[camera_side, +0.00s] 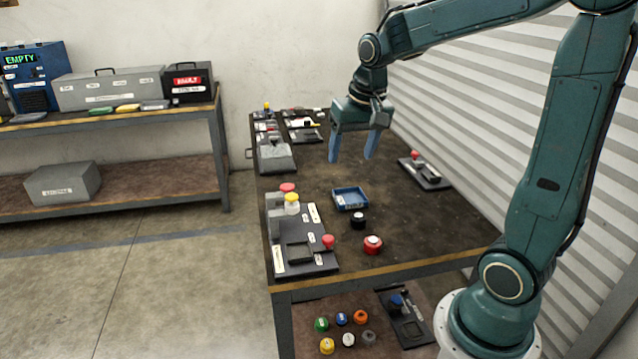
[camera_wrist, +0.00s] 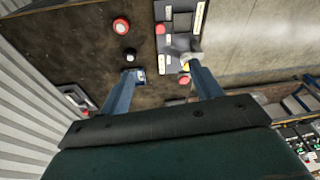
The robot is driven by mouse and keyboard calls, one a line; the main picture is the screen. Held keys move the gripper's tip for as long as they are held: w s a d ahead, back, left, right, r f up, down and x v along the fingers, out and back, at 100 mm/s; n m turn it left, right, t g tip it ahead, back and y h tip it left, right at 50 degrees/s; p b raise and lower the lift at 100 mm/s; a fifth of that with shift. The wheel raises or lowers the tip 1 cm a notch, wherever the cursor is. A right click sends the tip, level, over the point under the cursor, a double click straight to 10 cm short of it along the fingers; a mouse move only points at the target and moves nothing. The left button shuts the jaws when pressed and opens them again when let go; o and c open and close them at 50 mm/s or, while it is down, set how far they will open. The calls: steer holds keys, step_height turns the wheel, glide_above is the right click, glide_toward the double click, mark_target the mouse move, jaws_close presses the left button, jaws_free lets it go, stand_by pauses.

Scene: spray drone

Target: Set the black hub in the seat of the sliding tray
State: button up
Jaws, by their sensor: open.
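The black hub (camera_side: 358,221) stands on the dark table, between a small blue bin and a red hub. It also shows in the wrist view (camera_wrist: 129,55), near the left fingertip in the picture. A dark fixture plate (camera_side: 310,264) lies at the table's left front. It carries a dark square part (camera_side: 299,252) beside a red knob, which looks like the sliding tray; its seat is too small to make out. My gripper (camera_side: 352,159) is open and empty, high above the table and behind the black hub. Its two blue fingers also show in the wrist view (camera_wrist: 163,76).
The blue bin (camera_side: 350,199) and red hub (camera_side: 372,245) stand close to the black hub. Grey blocks with red and yellow tops (camera_side: 291,202) rise at the fixture's back. Another red-knobbed fixture (camera_side: 425,171) lies at the right. Several coloured hubs sit on the lower shelf.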

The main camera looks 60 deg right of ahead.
steer(key=s+a+r+n+t+y, duration=0.1)
steer(key=s+a+r+n+t, duration=0.1)
steer(key=s+a+n, duration=0.5)
steer(key=s+a+t, duration=0.1)
steer(key=s+a, duration=0.3)
steer(key=s, duration=0.4)
steer(key=shift+a+r, duration=0.3)
steer(key=shift+r, duration=0.05)
steer(key=shift+o, duration=0.5)
steer(key=shift+s, duration=0.1)
